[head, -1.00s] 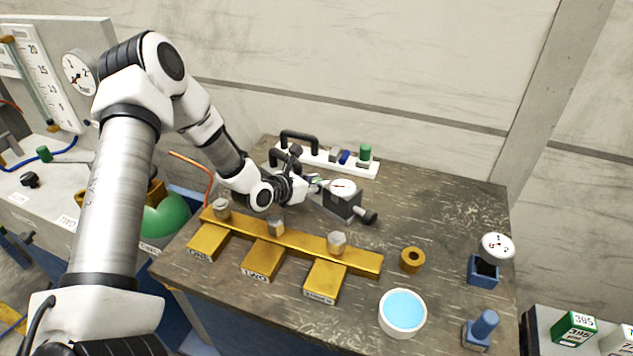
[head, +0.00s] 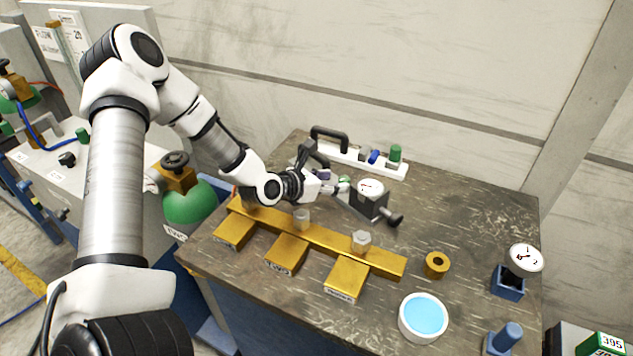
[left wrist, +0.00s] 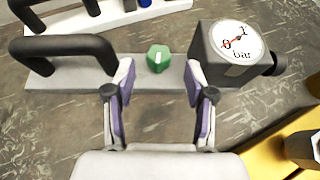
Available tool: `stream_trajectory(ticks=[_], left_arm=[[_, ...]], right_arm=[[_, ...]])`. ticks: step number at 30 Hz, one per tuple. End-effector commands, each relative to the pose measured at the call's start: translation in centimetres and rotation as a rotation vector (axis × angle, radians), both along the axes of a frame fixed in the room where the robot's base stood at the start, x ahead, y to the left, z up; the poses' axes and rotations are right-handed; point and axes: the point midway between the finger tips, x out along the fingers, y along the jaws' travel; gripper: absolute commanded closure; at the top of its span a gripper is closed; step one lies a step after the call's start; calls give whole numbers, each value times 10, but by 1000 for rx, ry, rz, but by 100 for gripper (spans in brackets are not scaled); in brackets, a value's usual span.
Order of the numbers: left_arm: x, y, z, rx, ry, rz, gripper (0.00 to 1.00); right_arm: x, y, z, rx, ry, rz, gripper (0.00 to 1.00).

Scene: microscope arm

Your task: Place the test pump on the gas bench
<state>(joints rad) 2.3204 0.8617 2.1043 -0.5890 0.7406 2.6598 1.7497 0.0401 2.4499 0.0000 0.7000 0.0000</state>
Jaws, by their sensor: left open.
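The test pump lies on the dark worktable, with a dark gauge block (head: 369,203) at its right end and a black handle at its left. In the left wrist view its grey base bar (left wrist: 70,80), black handle (left wrist: 65,46), green knob (left wrist: 158,58) and bar gauge (left wrist: 235,42) show. My left gripper (head: 334,188) is open at the pump. In the left wrist view its fingertips (left wrist: 159,75) are apart, one on each side of the green knob, over the base bar; contact is unclear. A pale bench (head: 110,170), likely the gas bench, stands at the left. My right gripper is not in view.
A yellow branched bar (head: 320,237) with hex fittings lies in front of the pump. A white rack (head: 350,158) is behind it. A blue-filled bowl (head: 423,317), brass ring (head: 436,264) and small gauge (head: 526,258) are to the right. A green cylinder (head: 188,205) stands between bench and table.

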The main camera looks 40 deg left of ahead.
Motion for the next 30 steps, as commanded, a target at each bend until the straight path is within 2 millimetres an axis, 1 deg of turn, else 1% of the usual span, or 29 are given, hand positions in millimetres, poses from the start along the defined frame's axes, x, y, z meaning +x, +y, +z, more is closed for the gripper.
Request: stream_trajectory(ticks=[1,3,6,7,9,12,16,30], left_arm=[[-10,4,9,-11,-2,9,45],[-23,4,15,-12,-3,6,45],[-38,8,25,-10,-2,7,45],[-42,8,26,-11,-2,5,45],[-50,10,32,-8,-1,7,45],[-58,11,32,-4,1,4,45],[-61,11,31,-1,0,0,45],[-61,11,30,1,0,0,45]], right_arm=[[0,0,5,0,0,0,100],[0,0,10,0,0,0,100],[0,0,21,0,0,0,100],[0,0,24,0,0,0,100],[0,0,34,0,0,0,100],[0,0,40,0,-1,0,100],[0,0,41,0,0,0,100],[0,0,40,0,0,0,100]])
